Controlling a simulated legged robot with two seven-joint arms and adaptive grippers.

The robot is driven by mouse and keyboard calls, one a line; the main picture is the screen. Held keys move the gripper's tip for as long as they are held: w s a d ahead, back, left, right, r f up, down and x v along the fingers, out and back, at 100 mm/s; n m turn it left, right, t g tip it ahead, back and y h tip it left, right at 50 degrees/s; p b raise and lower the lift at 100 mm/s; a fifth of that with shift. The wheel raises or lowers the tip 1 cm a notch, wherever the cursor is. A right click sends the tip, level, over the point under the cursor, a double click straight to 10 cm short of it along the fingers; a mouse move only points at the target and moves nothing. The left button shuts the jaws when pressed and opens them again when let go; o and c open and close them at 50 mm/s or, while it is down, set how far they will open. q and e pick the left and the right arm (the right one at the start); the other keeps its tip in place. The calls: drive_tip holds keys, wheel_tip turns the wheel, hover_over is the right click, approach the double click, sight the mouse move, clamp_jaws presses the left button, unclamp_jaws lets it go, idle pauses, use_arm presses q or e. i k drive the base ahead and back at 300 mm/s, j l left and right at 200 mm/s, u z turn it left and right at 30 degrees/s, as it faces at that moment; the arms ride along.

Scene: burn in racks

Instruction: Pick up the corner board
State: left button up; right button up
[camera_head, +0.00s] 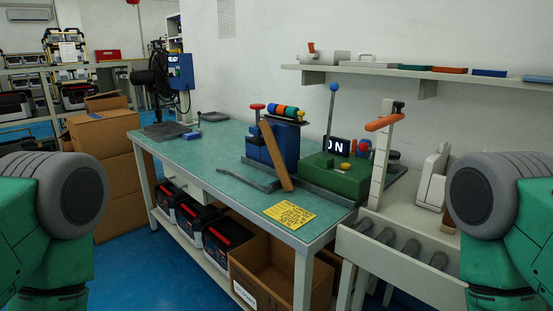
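A narrow brown board (276,157), which looks like the corner board, leans at a tilt against the front of a blue block-shaped device (258,150) on the green-topped workbench (215,160). Only green and grey parts of my two arms show, at the left and right edges. Neither gripper is in view.
A green device (335,178) with a blue-knobbed lever stands right of the board. A yellow sheet (289,214) lies near the front corner. Open cardboard boxes (270,275) and toolboxes (220,245) sit below. A roller conveyor (395,250) adjoins at right. Blue floor is clear in front.

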sight(267, 132)
drive_tip(key=z, duration=0.8)
drive_tip(key=i+j+z, duration=0.1)
drive_tip(key=j+z, duration=0.75)
drive_tip(key=j, duration=0.15)
drive_tip(key=j+z, duration=0.4)
drive_tip(key=j, duration=0.15)
drive_tip(key=k+j+z, duration=0.15)
drive_tip(key=j+z, duration=0.25)
drive_tip(key=j, duration=0.1)
